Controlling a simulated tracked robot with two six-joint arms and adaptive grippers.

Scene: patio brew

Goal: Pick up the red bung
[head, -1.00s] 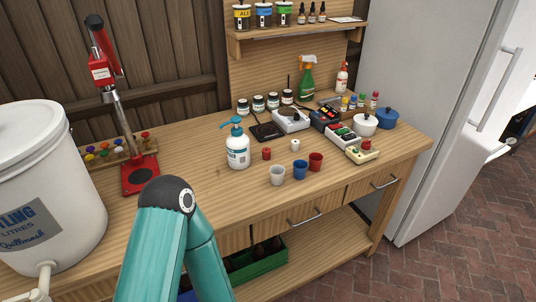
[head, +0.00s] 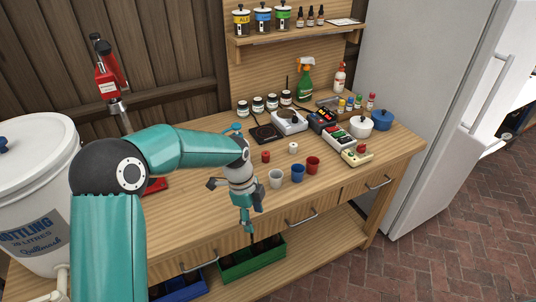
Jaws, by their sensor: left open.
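The red bung (head: 266,156) is a small red stopper standing on the wooden bench, just behind the grey-white cup and left of a similar white bung (head: 293,148). My left gripper (head: 246,212) hangs from the teal arm at the bench's front side, nearer to me than the red bung and a little left of it. It is open, with nothing seen between its fingers, and does not touch the bung. My right gripper is out of view.
A whitish cup (head: 276,179), a blue cup (head: 298,173) and a red cup (head: 313,165) stand in a row right of my gripper. A white bucket (head: 30,200) stands at the left. The bench top (head: 350,175) is clear at front right.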

